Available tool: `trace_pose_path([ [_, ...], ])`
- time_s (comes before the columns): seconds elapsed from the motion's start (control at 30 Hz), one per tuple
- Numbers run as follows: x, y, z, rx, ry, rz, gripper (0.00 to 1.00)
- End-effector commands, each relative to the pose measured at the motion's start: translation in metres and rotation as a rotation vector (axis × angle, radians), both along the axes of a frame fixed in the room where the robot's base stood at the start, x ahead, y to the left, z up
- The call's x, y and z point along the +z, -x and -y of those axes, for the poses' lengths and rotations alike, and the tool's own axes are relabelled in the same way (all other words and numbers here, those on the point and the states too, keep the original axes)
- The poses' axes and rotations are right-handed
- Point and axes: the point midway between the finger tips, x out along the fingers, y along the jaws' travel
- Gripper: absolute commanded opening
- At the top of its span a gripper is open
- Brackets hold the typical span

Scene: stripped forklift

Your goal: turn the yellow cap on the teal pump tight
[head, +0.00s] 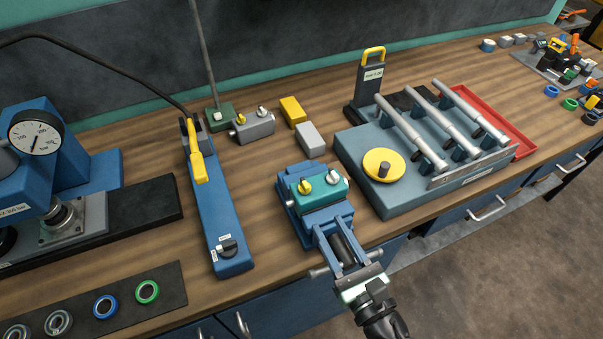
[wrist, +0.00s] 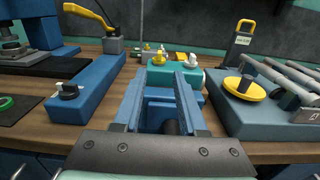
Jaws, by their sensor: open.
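The teal pump (head: 320,188) sits clamped on top of a blue vise (head: 325,212) near the bench's front edge. Its yellow cap (head: 304,187) is on the left of its top, and a white cap (head: 332,177) is on the right. In the wrist view, the pump (wrist: 176,74) lies straight ahead beyond my fingers, with the yellow cap (wrist: 160,58) upright on it. My gripper (head: 334,233) is open and empty, in front of the pump and apart from the cap. Its two blue fingers (wrist: 159,82) point at the vise. How tight the cap is cannot be told.
A long blue bar with a yellow lever (head: 198,165) lies to the left. A blue-grey fixture with a yellow disc (head: 377,166) stands to the right. A grey block with caps (head: 254,127) and yellow and grey blocks (head: 293,111) stand behind. Bare wood flanks the vise.

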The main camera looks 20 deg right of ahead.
Motion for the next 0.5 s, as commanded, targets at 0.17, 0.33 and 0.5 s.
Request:
trace_pose_path([
  [0.17,0.004,-0.028,-0.002,0.001,-0.004,0.005,0.41],
  [0.33,0.004,-0.056,-0.003,0.000,-0.005,0.006,0.41],
  [0.5,0.004,-0.080,-0.003,-0.002,-0.008,0.006,0.41],
])
